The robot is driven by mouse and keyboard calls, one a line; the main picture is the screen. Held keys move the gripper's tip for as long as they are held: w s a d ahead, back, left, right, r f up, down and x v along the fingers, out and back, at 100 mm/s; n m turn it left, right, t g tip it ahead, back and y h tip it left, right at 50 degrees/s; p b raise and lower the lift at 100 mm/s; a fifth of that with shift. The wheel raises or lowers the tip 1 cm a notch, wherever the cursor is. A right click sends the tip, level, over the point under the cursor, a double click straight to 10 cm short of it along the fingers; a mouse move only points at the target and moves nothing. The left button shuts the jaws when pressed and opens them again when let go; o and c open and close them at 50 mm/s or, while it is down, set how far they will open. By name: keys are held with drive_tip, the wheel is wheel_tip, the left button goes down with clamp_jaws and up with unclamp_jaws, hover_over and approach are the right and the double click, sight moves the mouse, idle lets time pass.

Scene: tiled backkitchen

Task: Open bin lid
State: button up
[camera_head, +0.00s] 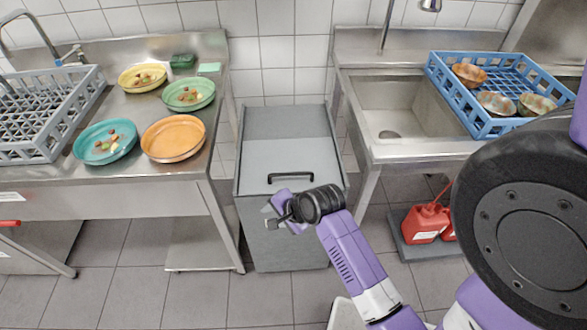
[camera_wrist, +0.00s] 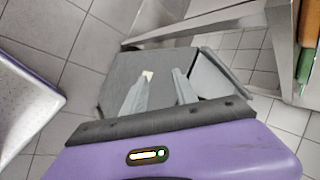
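The bin (camera_head: 285,232) is a grey box standing on the floor between the two steel counters. Its flat grey lid (camera_head: 288,150) lies shut, with a black bar handle (camera_head: 290,177) near the front edge. My gripper (camera_head: 270,215) is in front of the bin, below and slightly left of the handle in the picture, apart from the handle. In the wrist view my gripper (camera_wrist: 163,76) has its two fingers spread with nothing between them. A grey panel, probably the bin, is behind the fingers there; the handle cannot be made out in that view.
The left counter (camera_head: 105,187) holds several plates of food and a grey rack (camera_head: 50,120). The right counter has a sink (camera_head: 395,105) and a blue crate (camera_head: 480,115) with bowls. Floor in front is clear.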

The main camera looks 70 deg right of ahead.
drive_tip(key=d+r+m+g, duration=0.1)
drive_tip(key=d+r+m, duration=0.25)
drive_tip(key=d, duration=0.45)
drive_tip(key=m+g+y, duration=0.1)
drive_tip(key=m+y, duration=0.1)
drive_tip(key=m, duration=0.3)
approach(294, 175)
drive_tip(key=w, duration=0.1)
drive_tip(key=shift+x, duration=3.75)
drive_tip(key=shift+d, duration=0.1)
clamp_jaws()
